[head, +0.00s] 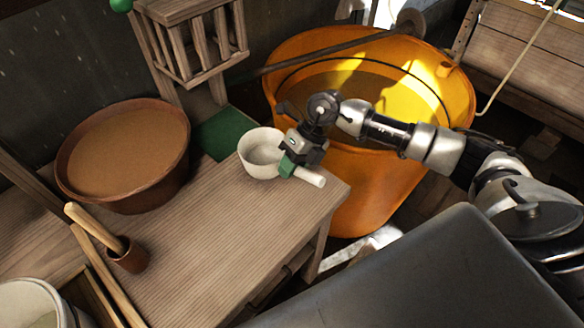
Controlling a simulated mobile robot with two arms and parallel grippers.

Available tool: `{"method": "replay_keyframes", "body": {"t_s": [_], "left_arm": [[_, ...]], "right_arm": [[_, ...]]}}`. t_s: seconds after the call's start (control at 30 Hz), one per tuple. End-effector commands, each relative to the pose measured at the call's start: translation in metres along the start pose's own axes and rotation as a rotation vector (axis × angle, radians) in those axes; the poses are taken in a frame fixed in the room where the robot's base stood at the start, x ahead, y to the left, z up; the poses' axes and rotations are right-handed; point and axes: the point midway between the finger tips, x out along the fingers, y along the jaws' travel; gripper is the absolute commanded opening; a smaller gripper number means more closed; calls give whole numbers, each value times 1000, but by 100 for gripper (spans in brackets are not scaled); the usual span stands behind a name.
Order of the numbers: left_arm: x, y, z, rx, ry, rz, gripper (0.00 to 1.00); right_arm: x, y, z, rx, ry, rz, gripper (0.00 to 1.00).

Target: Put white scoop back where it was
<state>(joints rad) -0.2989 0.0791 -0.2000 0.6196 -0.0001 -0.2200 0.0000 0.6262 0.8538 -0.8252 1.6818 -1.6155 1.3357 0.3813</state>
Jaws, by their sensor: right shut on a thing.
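The white scoop (257,156) is a small white cup with a short white handle that sticks out to the lower right. It is at the right part of the wooden table, in front of a green mat (221,132). My right gripper (289,164) is shut on the scoop's handle, close to the cup, with the handle's end showing past the fingers. I cannot tell whether the scoop's base touches the table. My left gripper is not in view.
A brown bowl (180,165) stands on the wooden table (215,225) at the left. A small brown cup (128,259) holds a wooden pestle. A large orange tub (375,185) stands behind the table's right edge. A slatted wooden rack (203,45) is at the back. The table's middle is clear.

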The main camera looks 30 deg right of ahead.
Motion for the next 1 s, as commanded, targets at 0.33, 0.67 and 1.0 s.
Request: {"method": "replay_keyframes", "body": {"t_s": [0.33, 0.67, 1.0], "left_arm": [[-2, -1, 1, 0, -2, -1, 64], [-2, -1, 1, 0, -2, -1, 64], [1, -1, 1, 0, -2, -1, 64]], "right_arm": [[11, -7, 0, -2, -1, 0, 0], [12, -8, 0, -1, 0, 0, 50], [-2, -9, 0, -1, -2, -2, 50]]}}
